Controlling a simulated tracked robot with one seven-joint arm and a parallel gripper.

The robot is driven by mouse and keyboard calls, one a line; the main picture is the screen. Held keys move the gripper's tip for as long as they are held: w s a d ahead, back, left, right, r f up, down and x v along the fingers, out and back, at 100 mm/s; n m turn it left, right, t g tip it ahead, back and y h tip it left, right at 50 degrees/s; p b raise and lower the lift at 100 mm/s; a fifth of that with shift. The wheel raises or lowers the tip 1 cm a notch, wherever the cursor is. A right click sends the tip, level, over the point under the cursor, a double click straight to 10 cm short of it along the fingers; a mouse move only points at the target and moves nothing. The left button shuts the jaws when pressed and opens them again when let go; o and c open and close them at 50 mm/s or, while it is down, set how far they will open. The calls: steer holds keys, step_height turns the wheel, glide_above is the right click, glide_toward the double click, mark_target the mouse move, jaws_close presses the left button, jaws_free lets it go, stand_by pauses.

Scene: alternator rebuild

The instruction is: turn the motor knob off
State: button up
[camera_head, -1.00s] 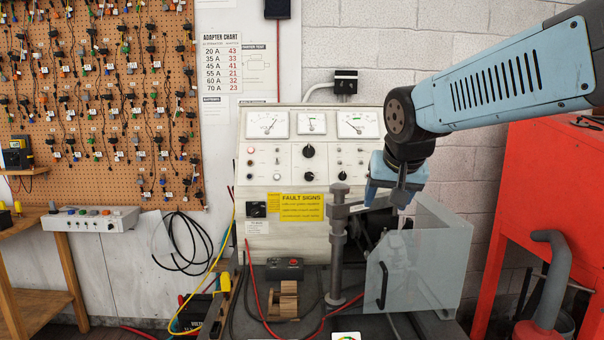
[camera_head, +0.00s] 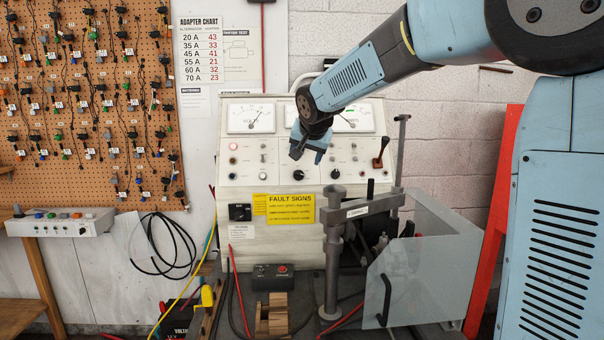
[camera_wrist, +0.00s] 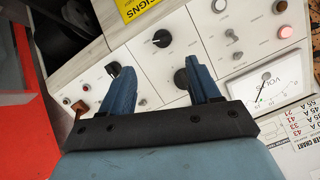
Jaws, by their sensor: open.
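The beige test panel (camera_head: 265,178) carries several black knobs. One black knob (camera_head: 298,175) shows below my gripper, and another (camera_head: 335,174) sits to its right. In the wrist view the first (camera_wrist: 162,38) lies beyond and between the fingertips. A large dark knob (camera_wrist: 181,78) is beside the right finger, partly hidden by it. A third knob (camera_wrist: 113,68) is behind the left fingertip. The labels are too small to read, so I cannot tell which knob is the motor's. My gripper (camera_head: 307,154) is open and empty in front of the panel; contact cannot be told.
A grey post with a side arm (camera_head: 375,204) stands before the panel's right side. A clear guard with a black handle (camera_head: 385,299) is to its right. A lever (camera_head: 381,152) sticks out of the panel at right.

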mark_target(300, 173)
steer(key=x, duration=1.1)
steer(key=shift+s+a+f, duration=0.1)
steer(key=shift+s+a, duration=0.05)
steer(key=shift+a, duration=0.05)
steer(key=c, duration=1)
steer(key=shift+d, duration=0.3)
steer(key=shift+c, duration=0.2)
steer(key=shift+a, duration=0.2)
